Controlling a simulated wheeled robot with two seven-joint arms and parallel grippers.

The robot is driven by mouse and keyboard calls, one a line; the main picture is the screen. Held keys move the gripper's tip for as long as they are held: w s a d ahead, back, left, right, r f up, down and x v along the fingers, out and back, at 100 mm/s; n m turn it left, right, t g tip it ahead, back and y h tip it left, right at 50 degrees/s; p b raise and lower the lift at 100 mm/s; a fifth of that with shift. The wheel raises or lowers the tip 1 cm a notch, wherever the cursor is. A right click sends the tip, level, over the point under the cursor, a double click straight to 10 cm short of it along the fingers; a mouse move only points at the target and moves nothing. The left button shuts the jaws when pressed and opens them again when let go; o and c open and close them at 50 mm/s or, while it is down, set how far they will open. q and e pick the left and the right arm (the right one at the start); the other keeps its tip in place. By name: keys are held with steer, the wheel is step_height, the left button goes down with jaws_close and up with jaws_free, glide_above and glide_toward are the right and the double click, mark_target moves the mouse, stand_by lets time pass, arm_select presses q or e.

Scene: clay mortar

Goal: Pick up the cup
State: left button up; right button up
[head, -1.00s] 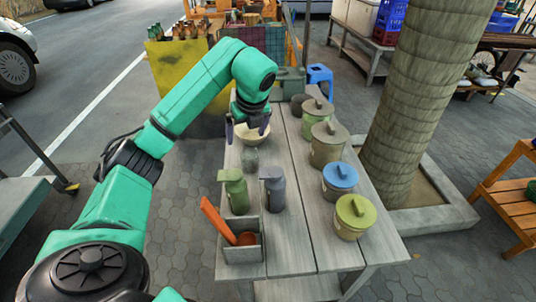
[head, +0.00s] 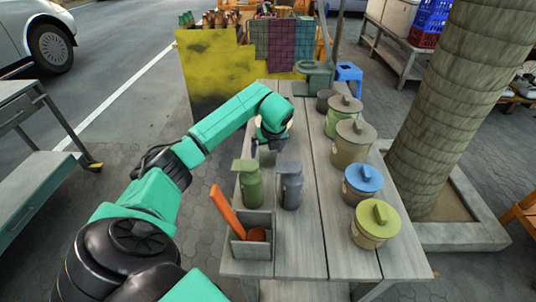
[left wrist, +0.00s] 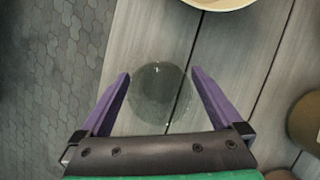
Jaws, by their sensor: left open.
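A clear glass cup (left wrist: 158,92) stands on the grey plank table (left wrist: 262,88) in the left wrist view, seen from above. My left gripper (left wrist: 161,73) is open, with its two purple fingers on either side of the cup in that view. I cannot tell whether the fingers touch it or how high they are. In the head view my left gripper (head: 269,149) is low over the table, behind two bottles. The cup is hard to make out there. My right gripper is not in view.
A green bottle (head: 250,188) and a grey bottle (head: 290,190) stand near the gripper. A caddy (head: 252,250) holds an orange-handled tool. Several lidded pots, such as the blue-lidded one (head: 362,182), line the right side. A cream bowl (left wrist: 222,3) lies beyond the cup.

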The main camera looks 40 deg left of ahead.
arm_select(q)
steer(key=shift+w+a+f, duration=0.15)
steer(key=shift+a+f, duration=0.1)
steer(key=shift+f, duration=0.4)
steer(key=c, duration=1.2)
steer(key=shift+r, duration=0.15)
steer(key=shift+c, duration=0.2)
